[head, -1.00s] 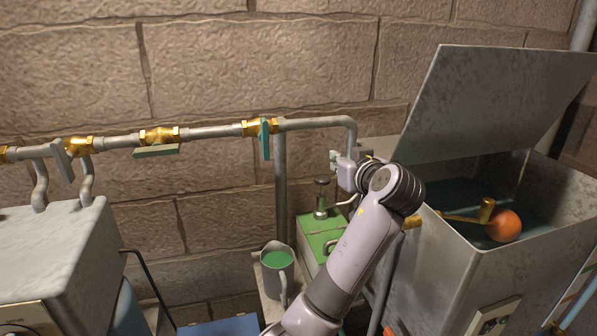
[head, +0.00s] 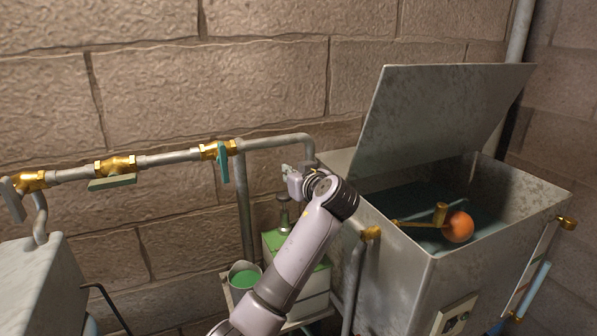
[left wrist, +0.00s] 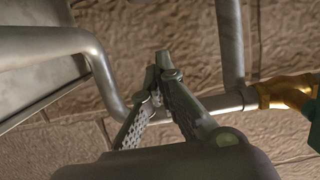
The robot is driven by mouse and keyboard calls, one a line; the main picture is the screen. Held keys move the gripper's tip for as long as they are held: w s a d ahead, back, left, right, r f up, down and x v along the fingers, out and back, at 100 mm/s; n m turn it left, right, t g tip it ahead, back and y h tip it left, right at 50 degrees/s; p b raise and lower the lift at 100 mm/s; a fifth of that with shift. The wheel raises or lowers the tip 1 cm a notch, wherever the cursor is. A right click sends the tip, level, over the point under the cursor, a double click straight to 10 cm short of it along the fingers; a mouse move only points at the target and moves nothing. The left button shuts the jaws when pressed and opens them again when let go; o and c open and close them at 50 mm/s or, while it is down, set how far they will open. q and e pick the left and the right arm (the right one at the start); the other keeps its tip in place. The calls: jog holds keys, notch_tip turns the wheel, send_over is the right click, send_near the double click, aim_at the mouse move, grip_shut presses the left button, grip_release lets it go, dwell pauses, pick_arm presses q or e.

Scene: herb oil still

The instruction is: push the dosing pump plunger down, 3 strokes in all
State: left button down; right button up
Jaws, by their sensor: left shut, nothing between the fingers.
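The dosing pump has a dark plunger knob (head: 283,197) on an upright metal stem. It stands on a green-topped box (head: 272,240), partly hidden behind my left arm. My left gripper (head: 287,172) shows just above the knob in the head view, close to the pipe bend. I cannot tell its exact distance from the knob. In the left wrist view its fingertips (left wrist: 160,62) are together with nothing between them; the plunger does not show there. My right gripper is not in view.
A jug of green liquid (head: 243,275) stands left of my arm. A pipe with brass valves (head: 115,166) runs along the wall and bends down behind my gripper. An open metal tank (head: 400,275) with an orange float (head: 458,227) stands at right.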

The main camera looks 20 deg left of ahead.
aim_at(284, 196)
pick_arm(q)
jog(key=shift+w+a+p, duration=0.3)
jog(key=shift+w+a, duration=0.4)
jog(key=shift+a, duration=0.15)
notch_tip(284, 196, down, 3)
jog(key=shift+r+p, duration=0.1)
jog(key=shift+p, duration=0.45)
jog(key=shift+d+f, duration=0.1)
jog(key=shift+f, duration=0.75)
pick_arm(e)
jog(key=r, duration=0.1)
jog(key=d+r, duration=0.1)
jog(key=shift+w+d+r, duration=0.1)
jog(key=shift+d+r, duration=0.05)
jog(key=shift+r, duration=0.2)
pick_arm(q)
jog(key=shift+f, duration=0.1)
